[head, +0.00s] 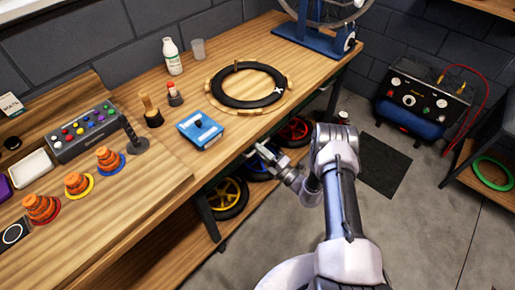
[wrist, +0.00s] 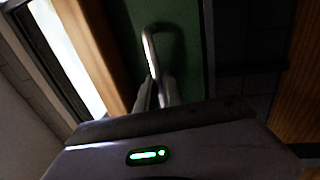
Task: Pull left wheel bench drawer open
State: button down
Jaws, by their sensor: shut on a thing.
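A dark green drawer front (wrist: 190,65) fills the middle of the wrist view. It carries a shiny metal bar handle (wrist: 149,48). My gripper (wrist: 155,92) is shut on this handle, with both pale fingers around its near part. In the head view my gripper (head: 263,150) is at the front edge of the wooden bench, just below the top. The drawer front is not clear in the head view, hidden by the bench edge and my arm. I cannot tell how far the drawer is open.
The bench top (head: 165,150) holds a black ring on a wooden ring (head: 215,92), a blue box (head: 200,130) and a white bottle (head: 172,57). Wheels (head: 228,196) stand under the bench. A dark machine (head: 422,98) stands at the right.

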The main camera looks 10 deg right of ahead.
jog(key=r+v, duration=0.2)
jog(key=v, duration=1.2)
jog(key=r+v, duration=0.3)
jog(key=v, duration=1.2)
jog(key=shift+s+d+r, duration=0.25)
jog(key=shift+s+d, duration=0.35)
jog(key=shift+s, duration=0.05)
jog(key=c, duration=1.8)
grip_release()
jog(key=shift+o, duration=0.2)
jog(key=p+v, duration=0.1)
jog(key=v, duration=1.6)
jog(key=shift+d, duration=0.15)
jog(key=shift+s, duration=0.1)
